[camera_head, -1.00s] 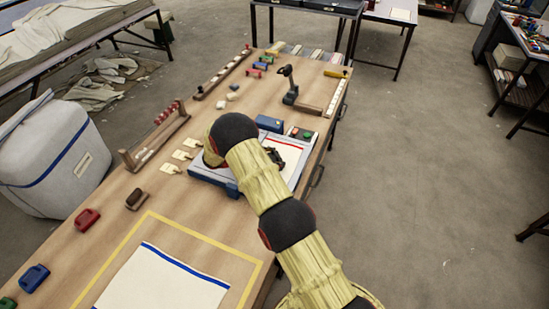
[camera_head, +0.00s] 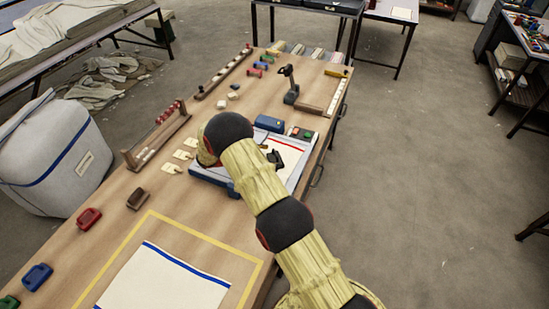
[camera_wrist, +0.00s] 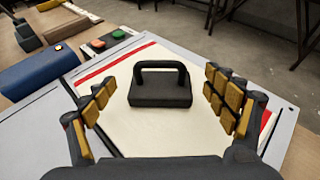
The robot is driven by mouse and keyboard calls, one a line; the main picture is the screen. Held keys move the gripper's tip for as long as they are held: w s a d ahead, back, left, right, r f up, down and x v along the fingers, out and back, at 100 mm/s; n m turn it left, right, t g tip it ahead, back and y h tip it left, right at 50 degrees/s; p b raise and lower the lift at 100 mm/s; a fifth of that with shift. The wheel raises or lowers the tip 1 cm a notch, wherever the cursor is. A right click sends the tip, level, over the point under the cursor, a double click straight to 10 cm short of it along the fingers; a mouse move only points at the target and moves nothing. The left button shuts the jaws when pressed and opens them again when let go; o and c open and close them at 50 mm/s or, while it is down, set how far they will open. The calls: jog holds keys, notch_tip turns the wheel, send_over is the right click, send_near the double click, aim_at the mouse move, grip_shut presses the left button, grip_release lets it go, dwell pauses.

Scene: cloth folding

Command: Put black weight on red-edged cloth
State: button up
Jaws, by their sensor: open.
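The black weight (camera_wrist: 160,88), a block with a loop handle, sits upright on the white red-edged cloth (camera_wrist: 130,128) in the wrist view. The cloth lies on a light grey board and also shows in the head view (camera_head: 287,153). My gripper (camera_wrist: 160,100) is open, with its yellow-padded fingers spread to the left and right of the weight. Clear gaps show between the weight and both fingers. In the head view my arm hides part of the board and most of my gripper.
A blue box (camera_wrist: 42,70) and a red and a green button stand at the board's far side. A blue-edged cloth (camera_head: 165,280) lies in a yellow-taped frame. Red (camera_head: 89,219) and blue (camera_head: 37,277) weights stand at the left edge. A wooden rack (camera_head: 160,137) stands farther back.

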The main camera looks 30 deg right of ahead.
jog(key=v, duration=0.9)
jog(key=shift+a+r, duration=0.15)
jog(key=shift+r, duration=0.05)
jog(key=s+r+m+y, duration=0.25)
jog(key=s+r, duration=0.25)
jog(key=r, duration=0.3)
jog(key=s+a+r+m+y, duration=0.1)
jog(key=s+r+m+y, duration=0.2)
jog(key=r, duration=0.4)
jog(key=s+r+m+y, duration=0.1)
jog(key=s+r+m, duration=0.1)
jog(key=s+r, duration=0.5)
jog(key=s+a+r+m+t+y, duration=0.2)
jog(key=s+a+r+m, duration=0.1)
jog(key=s, duration=0.5)
jog(key=s+a+r+m+t+y, duration=0.2)
jog(key=s+r+m, duration=0.1)
jog(key=s, duration=0.5)
jog(key=s+a+r+m+t+y, duration=0.3)
jog(key=s+r, duration=0.1)
jog(key=s, duration=0.5)
jog(key=shift+a, duration=0.3)
jog(key=shift+w, duration=0.1)
notch_tip(320, 180, down, 5)
jog(key=b, duration=0.4)
jog(key=shift+b, duration=0.3)
